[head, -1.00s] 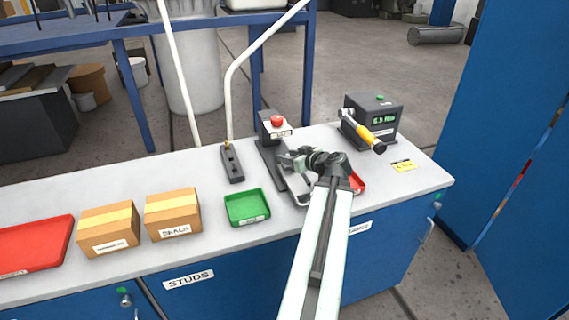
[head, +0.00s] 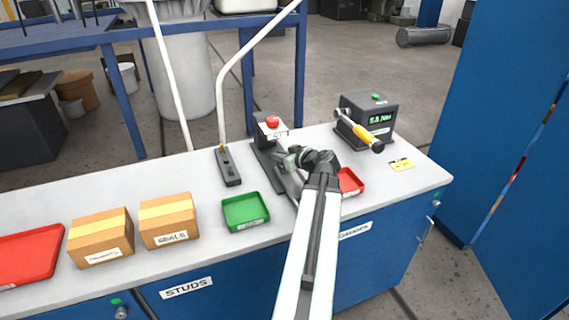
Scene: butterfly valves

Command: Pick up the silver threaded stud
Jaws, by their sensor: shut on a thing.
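My gripper (head: 286,161) is at the end of my arm, over the back middle of the bench, just in front of the black fixture with a red button (head: 270,128). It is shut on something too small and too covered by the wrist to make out. I cannot pick out a silver threaded stud anywhere in the head view. My arm hides part of the bench below and in front of the gripper.
A green tray (head: 246,198) and a black block (head: 228,166) lie left of my gripper. A red tray (head: 350,174) is partly behind my arm. A tester with a yellow-handled tool (head: 366,118) stands at the right. Boxes (head: 168,221) and a large red tray (head: 28,238) are farther left.

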